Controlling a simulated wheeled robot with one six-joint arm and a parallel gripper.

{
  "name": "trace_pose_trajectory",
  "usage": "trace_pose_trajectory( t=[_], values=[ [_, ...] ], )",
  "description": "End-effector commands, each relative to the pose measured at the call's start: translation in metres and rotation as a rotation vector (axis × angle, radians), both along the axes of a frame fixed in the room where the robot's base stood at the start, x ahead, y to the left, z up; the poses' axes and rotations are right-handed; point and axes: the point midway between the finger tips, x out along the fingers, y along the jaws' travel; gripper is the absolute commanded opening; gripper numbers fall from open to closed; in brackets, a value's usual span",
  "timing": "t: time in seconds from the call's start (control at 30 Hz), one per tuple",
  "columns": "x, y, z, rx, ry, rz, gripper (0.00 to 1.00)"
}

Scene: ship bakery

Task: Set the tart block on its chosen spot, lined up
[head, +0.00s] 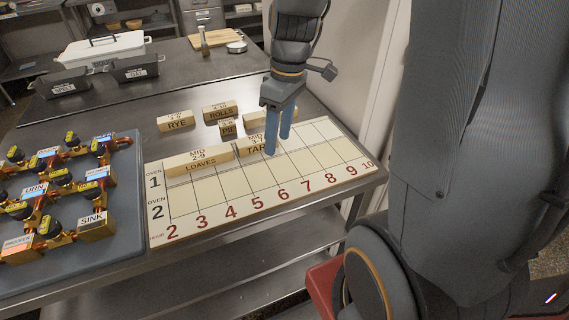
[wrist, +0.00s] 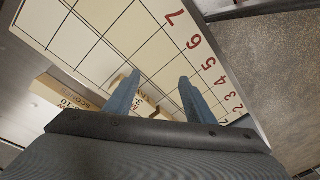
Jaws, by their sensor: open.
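The tart block (head: 249,149) is a cream block lettered "TAR…" with its right part hidden behind my fingers. It lies in the oven 1 row of the white hour board (head: 215,199), close to the right end of the loaves block (head: 200,161). My gripper (head: 278,145) is open, its blue fingers pointing down at the tart block's right part. In the wrist view the open fingers (wrist: 153,85) stand apart over the board, with part of a lettered block low between them. Whether they touch the block, and its exact alignment with the grid lines, I cannot tell.
Behind the board stand the rye block (head: 176,122), the rolls block (head: 221,111) and a small block (head: 227,130). The scones block (wrist: 65,97) shows in the wrist view. A valve panel (head: 125,226) lies left. The board's right cells are clear.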

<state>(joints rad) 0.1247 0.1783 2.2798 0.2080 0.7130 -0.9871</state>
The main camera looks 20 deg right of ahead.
Motion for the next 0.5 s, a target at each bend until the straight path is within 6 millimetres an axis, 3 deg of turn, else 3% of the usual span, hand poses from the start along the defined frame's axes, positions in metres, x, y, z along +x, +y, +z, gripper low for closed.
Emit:
trace_pose_trajectory(
  t=[0.23,0.5],
  values=[
    [-0.050,0.012,-0.018,-0.086,-0.005,-0.419,0.49],
    [-0.077,0.018,-0.027,-0.102,-0.032,-0.676,0.49]
  ],
)
